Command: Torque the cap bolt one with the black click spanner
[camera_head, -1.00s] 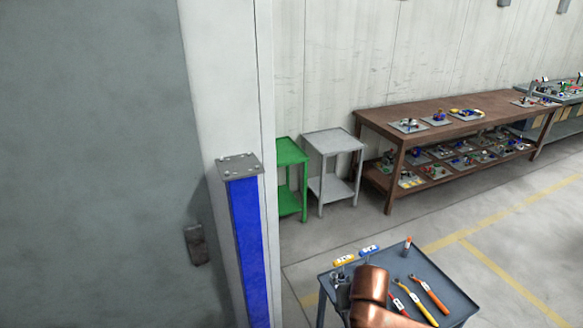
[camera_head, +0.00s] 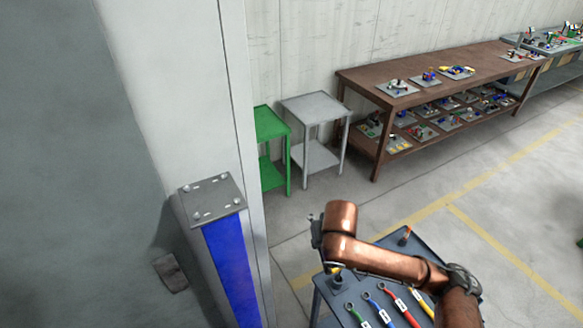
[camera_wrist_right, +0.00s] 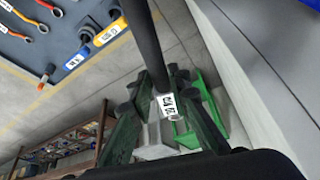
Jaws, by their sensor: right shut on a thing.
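A blue post (camera_head: 229,258) carries a grey cap plate (camera_head: 212,198) with several bolts near its corners; one bolt (camera_head: 198,216) is at the near left. No mark shows which is bolt one. My right gripper (camera_wrist_right: 160,95) is shut on the black click spanner (camera_wrist_right: 145,40), a long dark bar with a white label in the right wrist view. The label is too small to read surely. In the head view my right arm's copper links stand over the cart, right of the post, and hide the fingers and spanner. The spanner's head is out of view. My left gripper is not in view.
A dark tool cart (camera_head: 322,292) with several coloured spanners, such as a red one (camera_head: 400,305), stands below my right arm. Behind are a green table (camera_head: 268,124), a grey table (camera_head: 314,107) and a brown bench (camera_head: 440,72) with parts.

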